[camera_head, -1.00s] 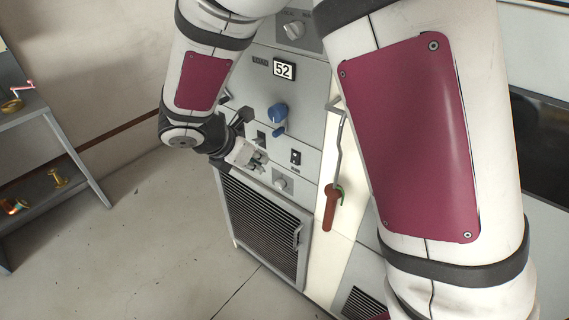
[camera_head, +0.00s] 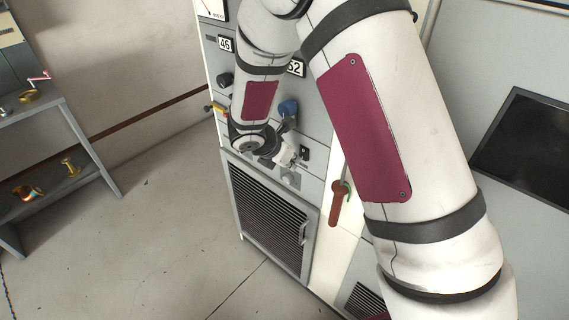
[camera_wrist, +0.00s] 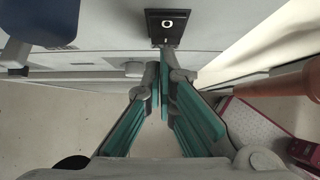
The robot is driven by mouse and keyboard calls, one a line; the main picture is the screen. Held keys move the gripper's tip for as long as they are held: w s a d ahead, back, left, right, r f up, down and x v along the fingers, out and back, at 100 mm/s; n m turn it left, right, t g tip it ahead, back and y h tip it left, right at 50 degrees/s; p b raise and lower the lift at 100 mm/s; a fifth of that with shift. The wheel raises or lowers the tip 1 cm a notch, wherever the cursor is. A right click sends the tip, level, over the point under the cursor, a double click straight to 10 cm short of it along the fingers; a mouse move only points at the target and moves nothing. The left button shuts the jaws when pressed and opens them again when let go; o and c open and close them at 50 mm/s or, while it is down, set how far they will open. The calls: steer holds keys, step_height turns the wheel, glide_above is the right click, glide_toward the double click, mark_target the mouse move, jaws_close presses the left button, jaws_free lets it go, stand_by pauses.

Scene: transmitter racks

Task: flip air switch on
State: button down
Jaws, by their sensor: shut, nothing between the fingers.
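The small black switch (camera_head: 305,153) sits on the grey rack panel, right of and below the blue handle. In the wrist view the black switch plate (camera_wrist: 167,24) shows a white "O" mark at the top centre. My gripper (camera_head: 289,156) is just left of the switch in the head view. In the wrist view my gripper (camera_wrist: 164,62) has its teal-padded fingers shut and empty, with the tips just below the switch plate. I cannot tell whether the tips touch the switch. The lower part of the switch is partly hidden by the fingertips.
The blue handle (camera_head: 288,108) is on the panel close to my gripper; it also shows in the wrist view (camera_wrist: 40,22). A red-brown lever (camera_head: 338,200) hangs to the right. A vented grille (camera_head: 268,215) is below. A grey shelf (camera_head: 75,120) stands left; open floor lies between.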

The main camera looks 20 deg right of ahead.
steer(key=shift+w+d, duration=0.1)
steer(key=shift+d, duration=0.1)
steer(key=shift+w+d+f+b, duration=0.3)
steer(key=shift+d+b, duration=0.05)
steer(key=shift+b, duration=0.05)
steer(key=shift+s+r, duration=0.1)
steer(key=shift+r, duration=0.1)
steer(key=shift+r+p, duration=0.55)
steer(key=shift+r, duration=0.2)
steer(key=shift+a, duration=0.1)
